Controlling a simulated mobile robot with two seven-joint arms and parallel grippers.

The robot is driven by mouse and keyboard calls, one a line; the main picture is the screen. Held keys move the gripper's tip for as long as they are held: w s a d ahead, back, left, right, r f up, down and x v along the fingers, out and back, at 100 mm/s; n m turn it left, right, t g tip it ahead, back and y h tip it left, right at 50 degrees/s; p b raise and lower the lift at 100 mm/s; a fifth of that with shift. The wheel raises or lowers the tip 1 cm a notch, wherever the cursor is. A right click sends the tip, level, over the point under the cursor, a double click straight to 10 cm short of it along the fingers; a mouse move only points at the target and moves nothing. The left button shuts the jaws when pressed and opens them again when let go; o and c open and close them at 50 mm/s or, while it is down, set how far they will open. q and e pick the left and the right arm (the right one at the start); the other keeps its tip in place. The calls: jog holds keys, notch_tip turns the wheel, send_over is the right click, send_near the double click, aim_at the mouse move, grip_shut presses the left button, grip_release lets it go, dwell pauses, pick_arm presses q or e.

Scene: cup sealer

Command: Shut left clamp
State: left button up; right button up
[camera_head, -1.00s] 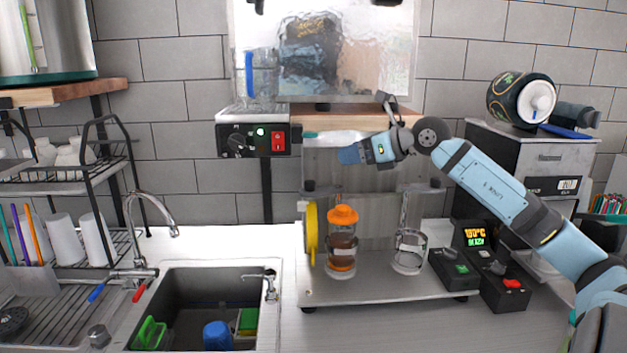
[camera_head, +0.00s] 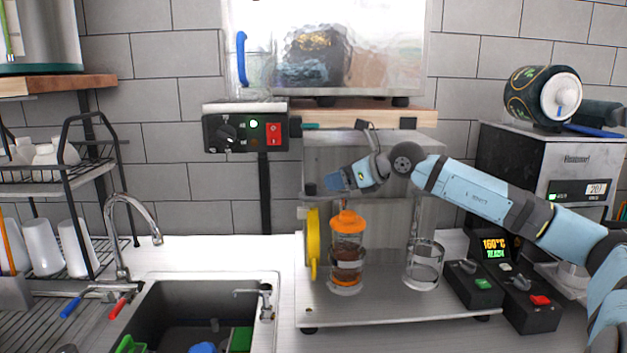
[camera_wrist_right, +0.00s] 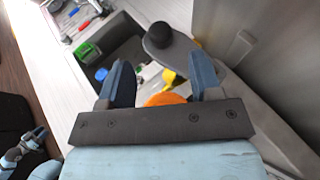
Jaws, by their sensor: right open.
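The cup sealer (camera_head: 390,309) stands on the counter. A black knob (camera_head: 310,189) at its upper left, above the yellow wheel (camera_head: 313,245), appears to belong to the left clamp. In the right wrist view, a grey plate with a black knob (camera_wrist_right: 240,44) lies just beyond the fingers. My right gripper (camera_head: 334,182) is open and empty, just right of that knob and above the orange-lidded cup (camera_head: 347,250). Its two blue fingers (camera_wrist_right: 162,76) stand apart. A blue and dark part at the lower left of the wrist view may be my left gripper (camera_wrist_right: 24,146); it is too small to read.
A clear cup (camera_head: 423,266) stands in the sealer's right holder. Control boxes (camera_head: 527,305) sit to its right. The sink (camera_head: 195,300) and tap are to the left. A switch box (camera_head: 245,130) hangs above left. The sealer's grey back panel is close behind my right gripper.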

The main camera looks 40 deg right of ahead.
aim_at(312, 184)
jog(key=p+x, duration=0.3)
jog(key=x, duration=0.3)
jog(key=shift+w+a, duration=0.1)
jog(key=shift+w, duration=0.3)
jog(key=shift+w+a+f+p, duration=0.2)
jog(key=shift+w+f+p, duration=0.15)
jog(key=shift+w, duration=0.1)
